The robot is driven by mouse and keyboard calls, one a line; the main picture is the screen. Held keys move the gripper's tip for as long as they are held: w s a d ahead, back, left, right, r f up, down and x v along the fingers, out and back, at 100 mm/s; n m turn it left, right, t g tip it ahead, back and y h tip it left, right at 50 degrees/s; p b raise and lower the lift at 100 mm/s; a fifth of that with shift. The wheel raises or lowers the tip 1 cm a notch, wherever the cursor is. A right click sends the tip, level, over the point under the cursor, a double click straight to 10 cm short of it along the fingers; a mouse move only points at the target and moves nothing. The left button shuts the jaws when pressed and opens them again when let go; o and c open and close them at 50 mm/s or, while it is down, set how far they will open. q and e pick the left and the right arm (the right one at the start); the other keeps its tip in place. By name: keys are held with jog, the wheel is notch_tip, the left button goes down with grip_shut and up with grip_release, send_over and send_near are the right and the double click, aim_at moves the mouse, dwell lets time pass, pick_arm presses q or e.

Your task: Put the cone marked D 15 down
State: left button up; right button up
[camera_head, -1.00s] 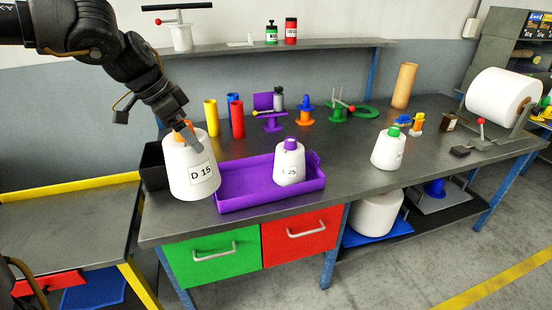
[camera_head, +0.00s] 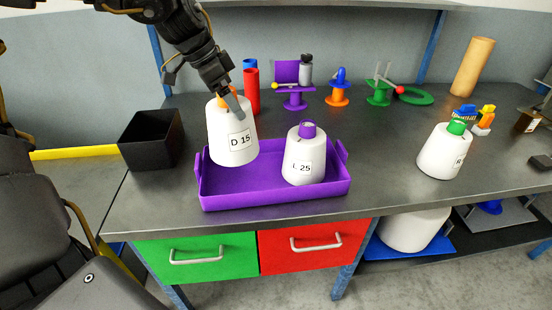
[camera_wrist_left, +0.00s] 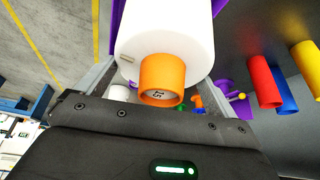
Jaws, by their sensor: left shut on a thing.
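The white cone marked D 15 (camera_head: 232,143) has an orange tube top (camera_head: 224,100). My left gripper (camera_head: 232,104) is shut on the cone at this top. The cone hangs nearly upright over the left part of the purple tray (camera_head: 275,202); its base looks a little above the tray floor, though I cannot tell the exact gap. In the left wrist view the orange tube (camera_wrist_left: 161,82) and white cone body (camera_wrist_left: 165,30) sit between the fingers. My right gripper is not in view.
A white cone marked L 25 (camera_head: 303,162) with a purple top stands in the tray's right half. A black open box (camera_head: 152,142) is left of the tray. Red (camera_head: 251,92) and blue tubes stand behind. A green-topped cone (camera_head: 445,152) stands at the right.

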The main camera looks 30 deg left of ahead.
pick_arm(q)
jog(key=shift+w+d+f, duration=0.1)
jog(key=shift+w+f, duration=0.65)
jog(key=shift+f, duration=0.15)
notch_tip(320, 180, down, 9)
jog(key=shift+s+p, duration=0.2)
jog(key=shift+p, duration=0.1)
jog(key=o, duration=1.5)
jog(key=shift+o, duration=0.2)
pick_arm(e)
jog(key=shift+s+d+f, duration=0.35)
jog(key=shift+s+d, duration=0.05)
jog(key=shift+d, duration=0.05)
pick_arm(q)
jog(key=shift+r, duration=0.1)
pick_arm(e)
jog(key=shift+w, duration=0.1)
